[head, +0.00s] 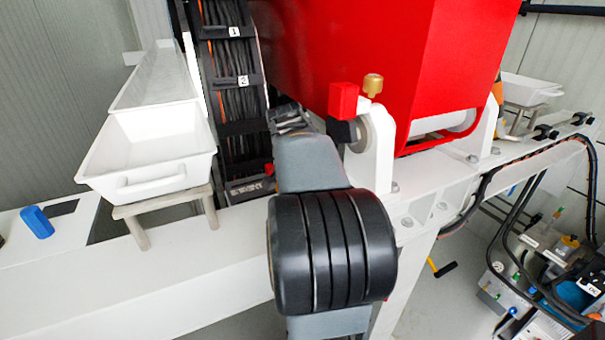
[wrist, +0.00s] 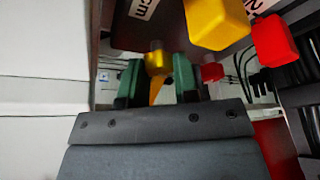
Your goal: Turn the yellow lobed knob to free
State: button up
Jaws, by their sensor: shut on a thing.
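In the wrist view, the yellow lobed knob (wrist: 155,62) sits at the upper middle on a short grey stem, and its lower part tapers downward. My gripper (wrist: 158,78) has one green finger on each side of the knob and is shut on it. The exact lobes and any position marks around the knob are too small and blurred to read. In the head view, my arm blocks the line of sight, so neither the gripper nor the knob shows there.
In the wrist view, a larger yellow block (wrist: 215,22) and a red block (wrist: 275,40) hang close at the upper right, with a small red knob (wrist: 212,72) just right of the fingers. In the head view, white trays (head: 150,150) stand left of the large red housing (head: 385,60).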

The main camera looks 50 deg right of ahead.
jog(key=n, duration=0.2)
jog(key=n+t+y, duration=0.1)
jog(key=n, duration=0.2)
jog(key=shift+s+t+p, duration=0.1)
jog(key=shift+t+p, duration=0.2)
jog(key=shift+p, duration=0.1)
jog(key=shift+n, duration=0.3)
jog(key=o, duration=0.9)
jog(key=shift+p+v, duration=0.55)
jog(key=shift+v, duration=3.2)
jog(key=shift+s, duration=0.1)
